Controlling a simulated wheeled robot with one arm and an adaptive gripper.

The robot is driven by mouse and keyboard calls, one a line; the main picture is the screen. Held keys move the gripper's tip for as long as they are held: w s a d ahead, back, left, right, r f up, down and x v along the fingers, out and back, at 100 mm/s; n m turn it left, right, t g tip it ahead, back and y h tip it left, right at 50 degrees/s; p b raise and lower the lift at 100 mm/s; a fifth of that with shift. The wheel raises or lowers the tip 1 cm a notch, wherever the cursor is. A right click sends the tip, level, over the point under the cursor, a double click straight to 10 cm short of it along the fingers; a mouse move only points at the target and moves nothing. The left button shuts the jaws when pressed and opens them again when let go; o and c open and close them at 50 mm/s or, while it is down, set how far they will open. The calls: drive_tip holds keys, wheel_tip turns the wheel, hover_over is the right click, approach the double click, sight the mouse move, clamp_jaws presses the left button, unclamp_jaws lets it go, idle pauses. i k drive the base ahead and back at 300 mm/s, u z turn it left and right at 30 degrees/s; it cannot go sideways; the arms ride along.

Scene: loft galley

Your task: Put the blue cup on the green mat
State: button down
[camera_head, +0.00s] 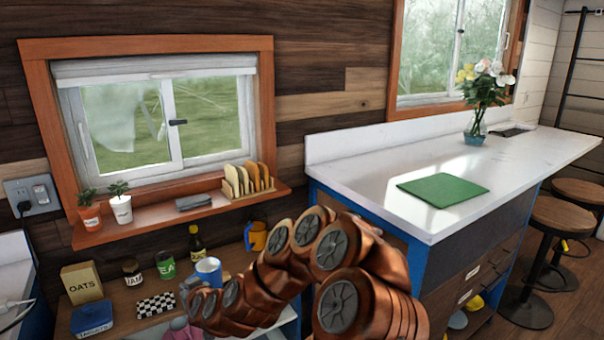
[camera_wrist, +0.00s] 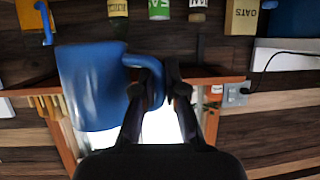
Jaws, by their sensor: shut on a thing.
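The blue cup (camera_head: 209,270) is above or on the low wooden shelf below the window; I cannot tell if it touches the shelf. My gripper (camera_head: 190,293) is beside it, partly hidden by my copper arm. In the wrist view the blue cup (camera_wrist: 92,88) looks large, with its handle toward my gripper (camera_wrist: 160,88). The dark fingers are shut on the handle. The green mat (camera_head: 443,189) lies flat and bare on the white counter to the right, well apart from the cup.
A flower vase (camera_head: 476,132) stands behind the mat. The counter around the mat is clear.

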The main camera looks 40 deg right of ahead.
sight(424, 191)
drive_tip(key=u, duration=1.1)
drive_tip(key=k, duration=1.75)
drive_tip(key=z, duration=1.5)
drive_tip(key=i, duration=0.1)
drive_tip(key=u, duration=0.25)
